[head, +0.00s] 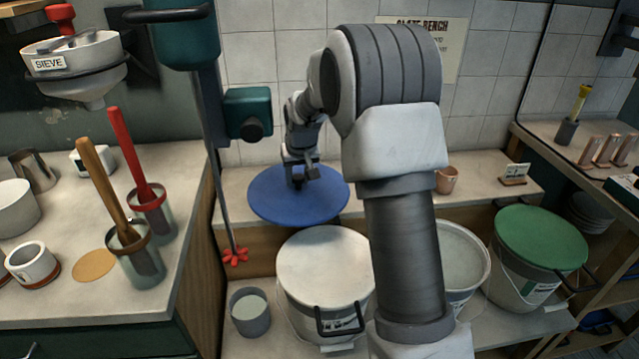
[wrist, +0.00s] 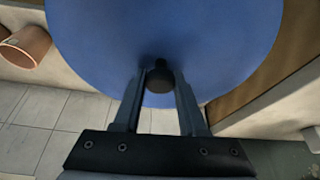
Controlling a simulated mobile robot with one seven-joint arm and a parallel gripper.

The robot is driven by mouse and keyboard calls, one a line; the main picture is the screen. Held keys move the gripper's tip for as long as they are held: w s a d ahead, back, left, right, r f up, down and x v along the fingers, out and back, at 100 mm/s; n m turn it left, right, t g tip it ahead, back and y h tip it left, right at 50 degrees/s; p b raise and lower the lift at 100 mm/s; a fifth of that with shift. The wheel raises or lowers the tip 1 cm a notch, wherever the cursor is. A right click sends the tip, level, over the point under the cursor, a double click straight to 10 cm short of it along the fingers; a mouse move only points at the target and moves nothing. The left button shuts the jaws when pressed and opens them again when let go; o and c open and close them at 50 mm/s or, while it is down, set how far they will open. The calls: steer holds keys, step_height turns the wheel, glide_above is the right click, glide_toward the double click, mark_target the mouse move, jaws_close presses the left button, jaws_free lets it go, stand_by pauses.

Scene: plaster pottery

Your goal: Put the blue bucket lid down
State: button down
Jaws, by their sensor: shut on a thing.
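The blue bucket lid (head: 268,202) is a round disc with a dark knob. In the head view it shows at the back shelf, left of my arm. My gripper (head: 299,180) is above it. In the wrist view the lid (wrist: 230,40) fills the upper part, and my gripper (wrist: 160,85) is shut on its black knob. I cannot tell whether the lid's underside touches the shelf (head: 400,180).
A white-topped bucket (head: 325,265) stands in front of the lid. An open bucket (head: 463,255) and a green-lidded bucket (head: 540,240) stand to the right. A mixer with a red paddle (head: 236,257) hangs at left. A terracotta cup (head: 446,180) stands on the shelf.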

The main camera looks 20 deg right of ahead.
steer(key=shift+m, duration=0.4)
steer(key=w+d, duration=0.1)
steer(key=w, duration=0.2)
steer(key=w+d+p, duration=0.1)
steer(key=w+d, duration=0.1)
steer(key=w, duration=0.1)
steer(key=w+d, duration=0.2)
steer(key=w, duration=0.1)
steer(key=shift+r, duration=0.1)
steer(key=w+d+f+p, duration=0.2)
steer(key=w+d, duration=0.4)
steer(key=shift+m+h, duration=0.3)
step_height(320, 180, down, 10)
steer(key=shift+w+r+b, duration=0.15)
steer(key=shift+r+b, duration=0.1)
steer(key=shift+b, duration=0.4)
steer(key=shift+f, duration=0.25)
steer(key=shift+c, duration=2.3)
jaws_free()
steer(key=shift+r, duration=0.1)
steer(key=shift+r, duration=0.1)
